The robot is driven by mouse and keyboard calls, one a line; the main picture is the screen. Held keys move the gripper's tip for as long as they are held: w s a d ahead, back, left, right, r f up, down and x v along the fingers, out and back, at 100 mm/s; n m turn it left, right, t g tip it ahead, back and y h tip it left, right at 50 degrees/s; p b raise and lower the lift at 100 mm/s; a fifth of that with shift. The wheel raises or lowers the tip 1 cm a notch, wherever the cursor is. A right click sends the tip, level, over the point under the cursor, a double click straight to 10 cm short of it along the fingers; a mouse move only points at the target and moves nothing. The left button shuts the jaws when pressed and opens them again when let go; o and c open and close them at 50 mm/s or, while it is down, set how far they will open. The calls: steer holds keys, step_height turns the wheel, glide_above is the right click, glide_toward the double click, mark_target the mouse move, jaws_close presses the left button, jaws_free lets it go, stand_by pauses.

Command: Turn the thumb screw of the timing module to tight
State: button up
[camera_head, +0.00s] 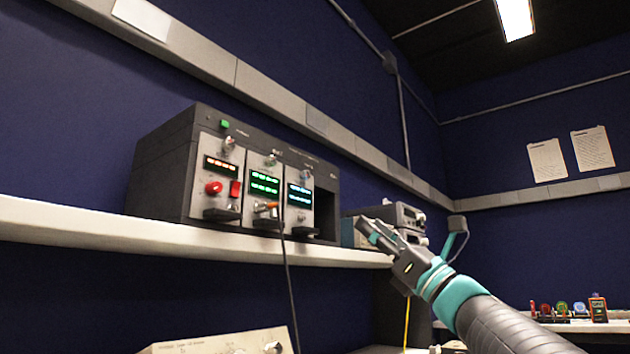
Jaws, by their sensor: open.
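A dark rack box (160,165) on the white shelf holds three grey modules side by side. The left module (200,170) has a red display, a red knob and a red switch. The middle module (262,205) has green displays and a cable at its lower part. The right module (300,215) has blue-white displays. Each has a small thumb screw near its top: left (229,143), middle (271,158), right (305,174). Labels are too small to read, so I cannot tell which is the timing module. My gripper (368,228) is open and empty, right of the box and apart from it.
The shelf (120,226) runs along the blue foam wall. Stacked grey instruments (410,216) stand behind my gripper. A black cable (290,290) hangs from the middle module past the shelf edge. A beige device (225,343) sits below. Space before the modules looks clear.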

mark_target(308, 174)
steer(key=a+r+n+g+y+p, duration=0.1)
steer(key=a+r+n, duration=0.1)
steer(key=a+r, duration=0.1)
steer(key=a+r+n+g+y+p, duration=0.1)
steer(key=a+r+n+g+p, duration=0.1)
steer(key=a+r, duration=0.1)
steer(key=w+a+r+n+g+y+p, duration=0.1)
steer(key=a+r+p, duration=0.1)
steer(key=a+r, duration=0.1)
steer(key=shift+a+r+n+g, duration=0.2)
steer(key=shift+a, duration=0.25)
steer(key=shift+a+r+n+g, duration=0.2)
steer(key=shift+a, duration=0.25)
steer(key=shift+c, duration=0.2)
jaws_close()
